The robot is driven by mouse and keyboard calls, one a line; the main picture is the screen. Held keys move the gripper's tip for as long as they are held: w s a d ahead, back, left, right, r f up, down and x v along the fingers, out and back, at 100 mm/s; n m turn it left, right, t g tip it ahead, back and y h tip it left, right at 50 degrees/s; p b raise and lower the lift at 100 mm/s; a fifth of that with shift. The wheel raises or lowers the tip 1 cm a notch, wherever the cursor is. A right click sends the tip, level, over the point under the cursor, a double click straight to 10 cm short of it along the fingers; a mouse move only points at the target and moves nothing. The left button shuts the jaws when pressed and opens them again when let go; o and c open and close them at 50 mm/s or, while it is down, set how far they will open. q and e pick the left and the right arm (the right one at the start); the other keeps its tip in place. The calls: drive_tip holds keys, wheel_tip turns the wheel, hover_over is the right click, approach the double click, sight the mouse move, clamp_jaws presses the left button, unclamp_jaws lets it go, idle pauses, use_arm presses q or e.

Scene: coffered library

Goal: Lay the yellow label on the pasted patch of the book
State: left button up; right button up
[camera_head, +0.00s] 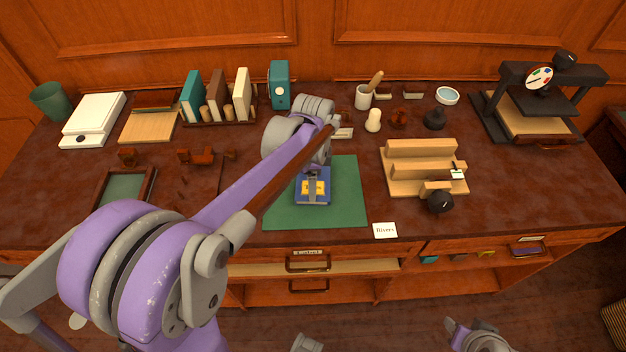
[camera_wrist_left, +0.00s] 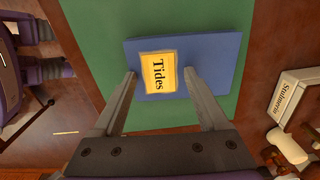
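The blue book (camera_head: 312,201) lies flat on the green mat (camera_head: 345,200) in the head view, and it also shows in the left wrist view (camera_wrist_left: 218,50). The yellow label (camera_wrist_left: 158,74), reading "Tides", lies on the book's cover, turned slightly to the book's edges. The pasted patch cannot be made out clearly around it. My left gripper (camera_wrist_left: 159,74) is over the book with its fingers apart, one on each side of the label, with gaps between. In the head view it partly covers the label (camera_head: 320,188). My right gripper (camera_head: 466,333) is low at the bottom edge, partly cut off.
A wooden stand (camera_head: 415,175) and a black round-knobbed tool (camera_head: 440,202) stand right of the mat. A white "Rivers" card (camera_head: 385,230) is at the front edge. Upright books (camera_head: 242,90) stand behind left, and a black press (camera_head: 500,110) at back right.

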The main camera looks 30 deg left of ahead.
idle(0.3)
use_arm(q)
drive_tip(key=shift+r, duration=0.15)
wheel_tip(320, 180, up, 12)
drive_tip(key=p, duration=0.1)
drive_tip(key=s+d+f+n+t, duration=0.2)
drive_tip(key=s+f+n, duration=0.3)
drive_tip(key=s, duration=0.3)
drive_tip(key=s+d+f+n+t, duration=0.3)
drive_tip(key=s+d+f+n, duration=0.1)
drive_tip(key=s+f+n, duration=0.2)
drive_tip(key=shift+s+d+f+n, duration=0.25)
drive_tip(key=shift+s+d+n, duration=0.15)
drive_tip(key=shift+s+n, duration=0.5)
drive_tip(key=shift+r+p, duration=0.1)
drive_tip(key=shift+p, duration=0.2)
